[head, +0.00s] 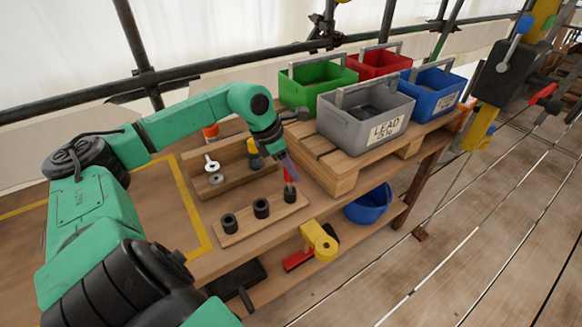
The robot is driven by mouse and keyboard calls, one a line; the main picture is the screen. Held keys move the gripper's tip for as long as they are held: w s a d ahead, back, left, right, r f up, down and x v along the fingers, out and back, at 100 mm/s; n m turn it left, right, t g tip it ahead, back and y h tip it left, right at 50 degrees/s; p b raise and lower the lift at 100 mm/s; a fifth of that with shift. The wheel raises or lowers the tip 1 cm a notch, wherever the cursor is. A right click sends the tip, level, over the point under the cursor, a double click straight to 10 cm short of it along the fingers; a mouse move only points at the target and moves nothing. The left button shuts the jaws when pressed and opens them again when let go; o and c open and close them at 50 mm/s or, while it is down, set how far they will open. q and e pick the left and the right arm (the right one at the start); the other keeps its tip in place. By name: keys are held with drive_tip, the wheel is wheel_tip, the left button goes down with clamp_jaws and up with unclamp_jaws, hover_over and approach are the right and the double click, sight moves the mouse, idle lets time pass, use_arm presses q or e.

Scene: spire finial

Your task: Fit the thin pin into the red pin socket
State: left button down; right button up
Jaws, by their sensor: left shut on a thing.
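My left gripper (286,160) reaches down from the left arm over the right end of a wooden board. It is shut on a thin red pin (289,176), which points down, roughly upright. The pin's lower end meets the top of the rightmost dark socket (290,196) in the head view. I cannot tell whether its tip is inside the socket or just above it. Two more dark sockets, a middle one (261,208) and a left one (229,224), stand on the same board (244,228), with open tops. My right gripper is not in view.
A wooden tray (232,187) with small metal parts lies behind the board. A grey bin (365,135) marked LEAD, with green, red and blue bins, stands on a pallet (345,183) at right.

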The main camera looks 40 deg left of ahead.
use_arm(q)
drive_tip(key=shift+f+b, duration=1.1)
drive_tip(key=shift+f, duration=0.2)
drive_tip(key=shift+c, duration=2)
unclamp_jaws()
drive_tip(key=shift+s+a+r+b, duration=0.1)
drive_tip(key=shift+a+r+b, duration=0.1)
drive_tip(key=shift+b, duration=0.3)
drive_tip(key=b+v, duration=0.3)
drive_tip(key=v, duration=1.1)
drive_tip(key=shift+d+r, duration=0.15)
